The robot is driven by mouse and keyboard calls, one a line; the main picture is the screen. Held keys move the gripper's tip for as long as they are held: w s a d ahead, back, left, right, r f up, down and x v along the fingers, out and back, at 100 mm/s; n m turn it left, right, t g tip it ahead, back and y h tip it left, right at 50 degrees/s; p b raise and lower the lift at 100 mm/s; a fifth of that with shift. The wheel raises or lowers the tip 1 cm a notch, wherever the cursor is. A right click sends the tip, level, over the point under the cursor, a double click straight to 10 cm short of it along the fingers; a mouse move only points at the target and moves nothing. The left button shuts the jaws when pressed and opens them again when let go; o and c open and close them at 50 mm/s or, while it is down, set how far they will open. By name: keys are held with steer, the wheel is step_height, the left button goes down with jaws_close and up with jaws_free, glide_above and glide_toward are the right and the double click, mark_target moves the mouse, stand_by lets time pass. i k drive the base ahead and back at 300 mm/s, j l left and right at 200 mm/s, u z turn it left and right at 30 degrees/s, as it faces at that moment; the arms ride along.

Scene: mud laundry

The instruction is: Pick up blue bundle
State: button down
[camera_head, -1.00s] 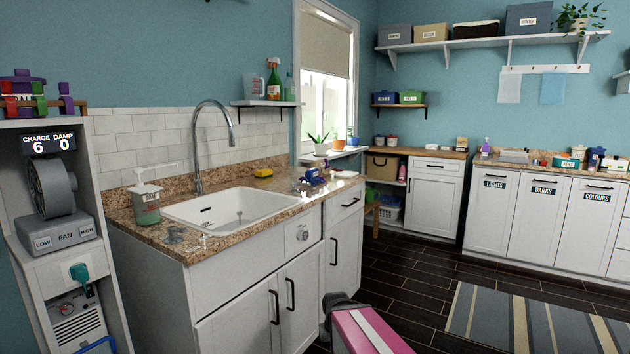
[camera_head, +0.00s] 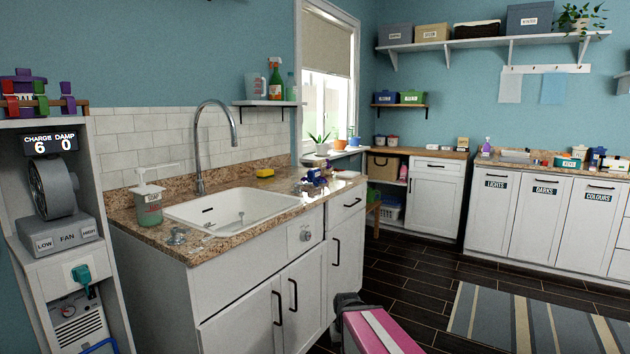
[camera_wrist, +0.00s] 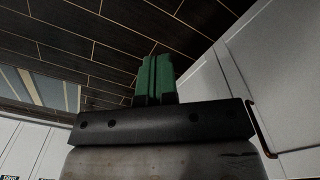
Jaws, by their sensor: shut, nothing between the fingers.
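A small blue item (camera_head: 314,174), likely the blue bundle, lies on the granite counter just right of the sink, among other small things. It is too small to make out its shape. My gripper (camera_wrist: 154,78) shows in the wrist view with its green fingers together and nothing between them. It points over the dark floor beside white cabinet fronts, apart from the blue item, which is not in the wrist view. The gripper itself is not visible in the head view.
The white sink (camera_head: 232,209) with its tall tap, a soap bottle (camera_head: 149,203) and a yellow sponge (camera_head: 265,172) occupy the counter. White cabinets (camera_head: 264,310) stand below it. The dark floor (camera_head: 405,290) and striped rug (camera_head: 540,320) are clear.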

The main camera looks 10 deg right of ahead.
mark_target(314, 176)
steer(key=i+l+u, duration=0.1)
steer(key=l, duration=0.25)
steer(key=i+l, duration=0.25)
steer(key=i+l+u, duration=0.15)
steer(key=l, duration=0.3)
steer(key=i+l+u, duration=0.1)
steer(key=l, duration=0.3)
steer(key=i, duration=0.05)
